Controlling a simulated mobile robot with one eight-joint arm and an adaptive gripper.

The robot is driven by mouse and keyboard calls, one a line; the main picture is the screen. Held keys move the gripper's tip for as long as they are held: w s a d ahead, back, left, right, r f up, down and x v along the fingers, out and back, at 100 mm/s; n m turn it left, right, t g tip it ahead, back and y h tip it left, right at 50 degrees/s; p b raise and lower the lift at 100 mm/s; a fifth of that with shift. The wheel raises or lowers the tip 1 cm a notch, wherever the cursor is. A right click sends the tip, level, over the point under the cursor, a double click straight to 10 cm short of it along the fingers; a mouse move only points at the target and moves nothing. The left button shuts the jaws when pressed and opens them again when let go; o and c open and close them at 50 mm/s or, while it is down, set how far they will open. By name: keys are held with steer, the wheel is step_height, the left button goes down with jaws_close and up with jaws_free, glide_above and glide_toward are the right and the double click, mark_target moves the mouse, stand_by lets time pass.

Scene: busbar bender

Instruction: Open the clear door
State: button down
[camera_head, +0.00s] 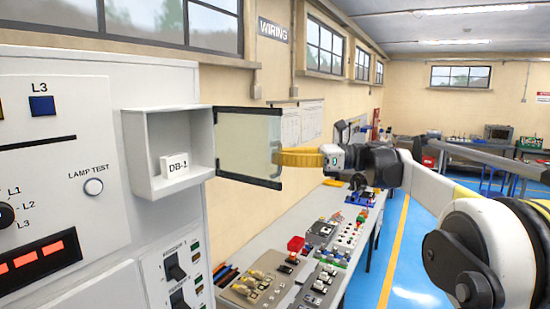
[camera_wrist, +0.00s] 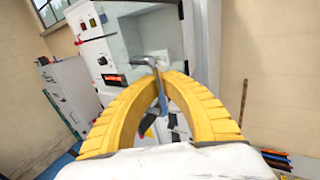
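The clear door (camera_head: 248,147) has a dark frame and stands swung wide open, out to the right of its white box (camera_head: 140,150). The box's inside is exposed, with a white DB-1 block (camera_head: 175,165) in it. My gripper (camera_head: 281,157) has yellow fingers and reaches the door's free edge from the right. In the wrist view, the two yellow fingers (camera_wrist: 160,78) arch together around a grey metal door handle (camera_wrist: 146,62), and their tips close on it. The clear pane (camera_wrist: 150,30) shows behind the handle. The handle is hidden in the head view.
The white cabinet panel with switches and a lamp test button (camera_head: 93,187) fills the left. A bench (camera_head: 335,275) with several control boxes runs below the door along the wall. Blue floor (camera_head: 410,250) lies open to the right of the bench.

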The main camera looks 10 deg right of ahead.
steer(key=c, duration=1.5)
jaws_free()
steer(key=shift+d, duration=0.25)
steer(key=shift+c, duration=0.2)
steer(key=shift+o, duration=0.2)
steer(key=shift+s+d, duration=0.15)
steer(key=shift+d, duration=0.05)
steer(key=shift+a, duration=0.2)
steer(key=s+d, duration=0.2)
steer(key=d, duration=1)
